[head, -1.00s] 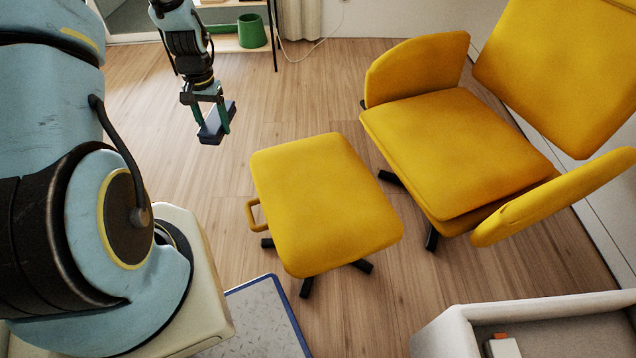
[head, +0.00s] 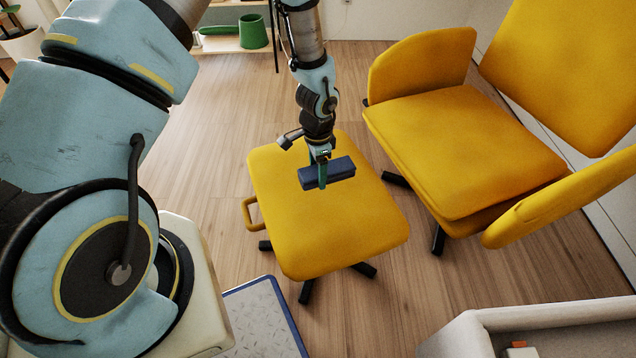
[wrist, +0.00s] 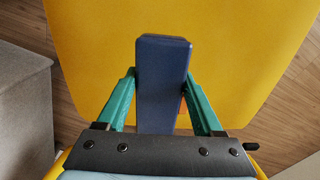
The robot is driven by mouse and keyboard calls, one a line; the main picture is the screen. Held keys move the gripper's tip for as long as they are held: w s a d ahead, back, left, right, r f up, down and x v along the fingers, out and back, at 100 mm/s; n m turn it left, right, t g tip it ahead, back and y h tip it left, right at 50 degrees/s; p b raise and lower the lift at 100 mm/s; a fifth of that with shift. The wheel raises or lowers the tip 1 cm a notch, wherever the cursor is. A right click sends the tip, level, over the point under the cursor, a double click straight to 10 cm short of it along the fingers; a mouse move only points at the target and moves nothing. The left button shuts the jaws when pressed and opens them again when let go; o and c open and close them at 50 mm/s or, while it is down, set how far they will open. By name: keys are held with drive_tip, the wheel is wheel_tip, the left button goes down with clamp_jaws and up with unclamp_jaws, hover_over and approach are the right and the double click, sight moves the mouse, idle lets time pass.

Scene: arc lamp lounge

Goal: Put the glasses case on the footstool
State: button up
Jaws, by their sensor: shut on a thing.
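The glasses case is a dark blue oblong box (head: 340,168). My gripper (head: 322,172) is shut on it and holds it over the yellow footstool (head: 335,225) in the head view. In the wrist view the case (wrist: 162,75) lies between the two green fingers of my gripper (wrist: 160,98), with the footstool's yellow top (wrist: 235,60) beneath it. I cannot tell for sure how large the gap between case and cushion is. The fingers hide part of the case's sides.
A yellow armchair (head: 465,150) stands to the right of the footstool. A pale piece of furniture (head: 540,325) is at the bottom right, and a blue-edged rug (head: 262,320) lies at the bottom. A green pot (head: 252,31) stands on a shelf behind. Wooden floor is clear at left.

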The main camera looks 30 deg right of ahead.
sight(317, 191)
drive_tip(key=shift+f, duration=2.2)
drive_tip(key=shift+f, duration=0.2)
drive_tip(key=o, duration=1.4)
drive_tip(key=shift+r, duration=0.2)
